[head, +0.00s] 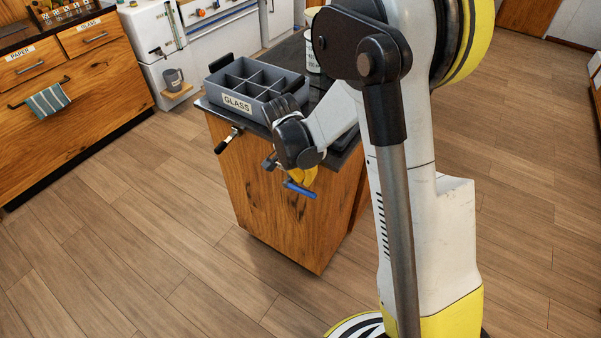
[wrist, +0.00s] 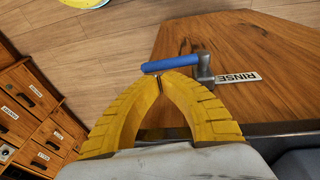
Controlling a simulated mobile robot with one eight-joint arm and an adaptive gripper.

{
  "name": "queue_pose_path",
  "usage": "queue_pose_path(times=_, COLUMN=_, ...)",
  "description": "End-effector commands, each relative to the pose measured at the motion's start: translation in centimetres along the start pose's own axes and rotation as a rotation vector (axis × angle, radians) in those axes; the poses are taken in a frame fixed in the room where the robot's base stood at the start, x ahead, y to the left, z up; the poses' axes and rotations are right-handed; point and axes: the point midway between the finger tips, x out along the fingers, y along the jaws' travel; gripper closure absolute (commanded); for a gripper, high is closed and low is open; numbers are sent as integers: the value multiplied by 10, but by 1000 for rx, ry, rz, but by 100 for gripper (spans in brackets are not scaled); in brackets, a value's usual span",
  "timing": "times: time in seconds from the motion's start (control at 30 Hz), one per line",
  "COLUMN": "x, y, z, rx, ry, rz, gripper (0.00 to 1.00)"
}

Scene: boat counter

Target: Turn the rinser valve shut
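The rinser valve has a blue lever (wrist: 171,64) on a grey metal body (wrist: 205,68), beside a "RINSE" label (wrist: 238,77) on the wooden counter panel. In the wrist view the lever lies crosswise just beyond my fingertips. The blue lever (head: 299,189) also shows in the head view, below my gripper (head: 302,176), at the counter's end face. My gripper's yellow fingers (wrist: 160,75) come together at the tips, with only a thin slit between them. The tips are at or very near the lever's near side; contact is unclear. Nothing shows between them.
A black-handled valve (head: 228,140) sticks out of the same wooden panel, to the left. A grey "GLASS" crate (head: 237,104) stands on the dark countertop above. Drawers (head: 60,50) line the left side. The wooden floor around the counter is clear.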

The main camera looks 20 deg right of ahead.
Motion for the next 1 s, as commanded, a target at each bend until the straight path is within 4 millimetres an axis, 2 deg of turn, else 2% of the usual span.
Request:
queue_pose_path(times=0.03, x=12, y=0, z=0, rx=1, ry=0, rz=0, gripper=100)
queue_pose_path(times=0.2, x=32, y=0, z=0, rx=0, ry=0, rz=0, gripper=100)
queue_pose_path(times=0.37, x=38, y=0, z=0, rx=-1, ry=0, rz=0, gripper=100)
queue_pose_path(times=0.7, x=39, y=0, z=0, rx=-1, ry=0, rz=0, gripper=100)
queue_pose_path(times=0.9, x=58, y=1, z=2, rx=0, ry=0, rz=0, gripper=100)
queue_pose_path(times=1.0, x=59, y=2, z=3, rx=-1, ry=-1, rz=0, gripper=100)
